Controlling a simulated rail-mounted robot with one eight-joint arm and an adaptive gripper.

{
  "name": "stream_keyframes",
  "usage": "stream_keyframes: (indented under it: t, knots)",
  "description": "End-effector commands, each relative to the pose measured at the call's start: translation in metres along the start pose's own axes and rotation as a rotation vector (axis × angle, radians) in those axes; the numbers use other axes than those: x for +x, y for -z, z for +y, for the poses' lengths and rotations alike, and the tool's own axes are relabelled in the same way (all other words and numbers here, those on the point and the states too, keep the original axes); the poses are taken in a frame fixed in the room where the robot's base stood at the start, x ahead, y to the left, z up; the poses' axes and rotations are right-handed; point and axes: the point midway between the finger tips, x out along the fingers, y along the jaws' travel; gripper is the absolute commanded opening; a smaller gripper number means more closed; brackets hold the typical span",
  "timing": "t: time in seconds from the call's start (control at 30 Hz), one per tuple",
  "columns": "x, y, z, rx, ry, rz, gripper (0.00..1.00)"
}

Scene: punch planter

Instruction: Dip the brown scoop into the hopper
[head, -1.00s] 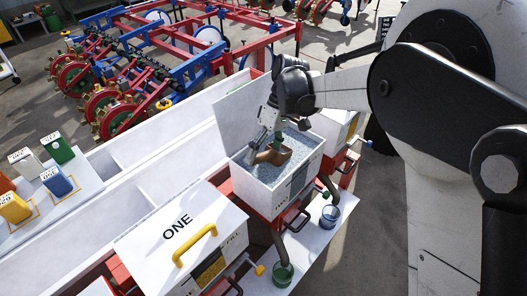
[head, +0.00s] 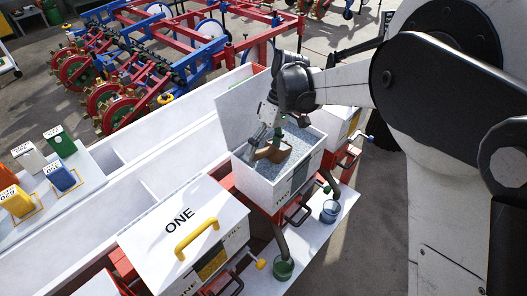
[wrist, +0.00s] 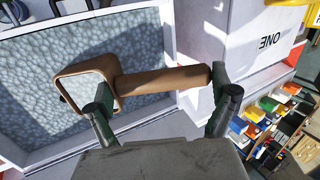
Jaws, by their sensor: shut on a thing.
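The brown scoop (head: 274,152) is at the mouth of the open white hopper (head: 262,184), over the grey granules (head: 304,139). My gripper (head: 262,140) is shut on the scoop's handle. In the wrist view the scoop's handle (wrist: 165,83) lies between the two fingertips of my gripper (wrist: 160,92), with its square bowl (wrist: 75,72) to the left. Grey granules (wrist: 50,45) show around the bowl. I cannot tell whether the bowl touches them or holds any.
A closed white hopper marked ONE (head: 180,220) with a yellow handle (head: 197,239) stands at the front left. The open hopper's raised lid (head: 240,105) is behind the scoop. A blue cup (head: 330,211) and a green cup (head: 283,268) stand on the white ledge.

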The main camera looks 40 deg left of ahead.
Motion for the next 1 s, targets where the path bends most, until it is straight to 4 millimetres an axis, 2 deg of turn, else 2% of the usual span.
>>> stream_keyframes:
  t: [1.0]
  knots:
    - [-0.048, 0.000, -0.023, 0.000, 0.000, 0.000, 0.60]
